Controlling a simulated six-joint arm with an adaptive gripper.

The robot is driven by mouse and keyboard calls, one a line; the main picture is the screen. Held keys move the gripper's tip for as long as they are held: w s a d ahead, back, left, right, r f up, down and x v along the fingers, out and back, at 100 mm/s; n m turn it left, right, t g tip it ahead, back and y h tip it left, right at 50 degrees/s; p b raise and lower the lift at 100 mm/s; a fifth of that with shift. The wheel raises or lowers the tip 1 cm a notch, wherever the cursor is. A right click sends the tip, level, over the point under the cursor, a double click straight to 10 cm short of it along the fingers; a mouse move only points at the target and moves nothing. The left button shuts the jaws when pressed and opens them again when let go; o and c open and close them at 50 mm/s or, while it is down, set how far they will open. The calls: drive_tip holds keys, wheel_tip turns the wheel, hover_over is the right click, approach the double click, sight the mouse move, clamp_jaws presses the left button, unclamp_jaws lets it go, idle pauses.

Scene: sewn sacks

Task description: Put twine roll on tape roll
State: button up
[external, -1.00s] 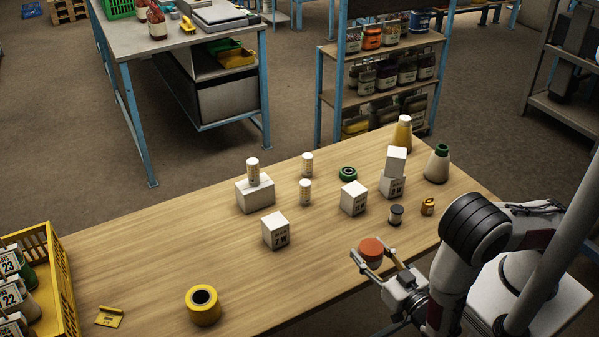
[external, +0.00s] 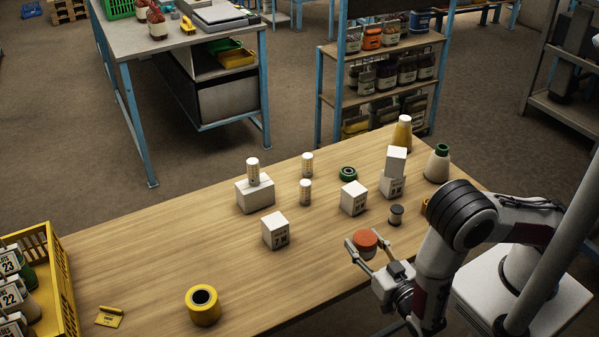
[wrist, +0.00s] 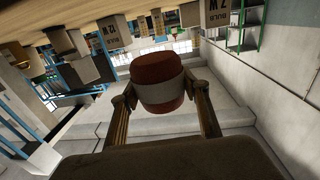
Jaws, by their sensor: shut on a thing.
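The twine roll (external: 364,239) is a short orange-red cylinder, with a pale band around it in the wrist view (wrist: 158,92). My gripper (external: 368,246) is shut on it, one finger on each side, and holds it near the table's front edge; the wrist view shows both fingers against the roll. What appears to be the tape roll (external: 203,307) is a yellow ring with a dark core, on the table's front left. It stands well to the left of my gripper, with nothing on it.
White boxes stand mid-table, including one near box (external: 274,231) and a stacked pair (external: 393,175). A green ring (external: 348,173), a dark spool (external: 396,214) and cones stand behind. A yellow crate (external: 62,290) and yellow tag (external: 109,317) are at left. Table between box and yellow roll is clear.

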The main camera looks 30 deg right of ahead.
drive_tip(key=w+a+f+n+y, duration=0.1)
drive_tip(key=w+a+n+y, duration=0.15)
drive_tip(key=w+a, duration=0.65)
wheel_tip(320, 180, up, 11)
drive_tip(key=n+g+y, duration=0.8)
drive_tip(key=n+y, duration=0.2)
drive_tip(key=y, duration=0.4)
hover_over(201, 297)
drive_tip(key=shift+f, duration=0.2)
drive_tip(key=shift+f, duration=3)
drive_tip(key=shift+f, duration=1.85)
